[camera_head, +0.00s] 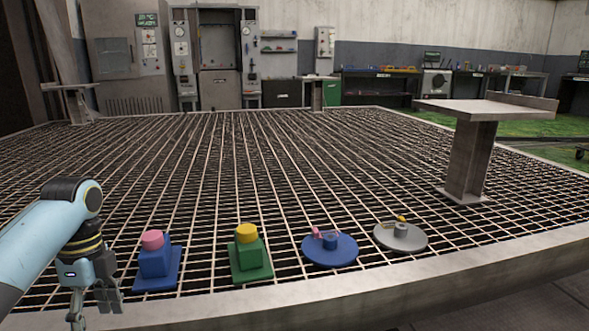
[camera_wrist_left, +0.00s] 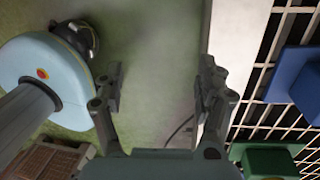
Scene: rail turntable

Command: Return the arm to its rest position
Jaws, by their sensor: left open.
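My left arm comes in from the left in the head view. Its gripper (camera_head: 95,305) hangs low at the front left edge of the grating, left of the blue stand, touching nothing that I can see. In the left wrist view the two fingers of the left gripper (camera_wrist_left: 162,75) are spread apart with nothing between them. Green floor and the pale grating rim show behind them. My right arm and gripper do not show in either view.
A blue stand (camera_head: 155,262) with a pink top, a green stand (camera_head: 250,258), a blue disc (camera_head: 330,254) and a grey disc (camera_head: 401,240) line the grating's front. A post table (camera_head: 468,150) stands right. The middle grating is clear.

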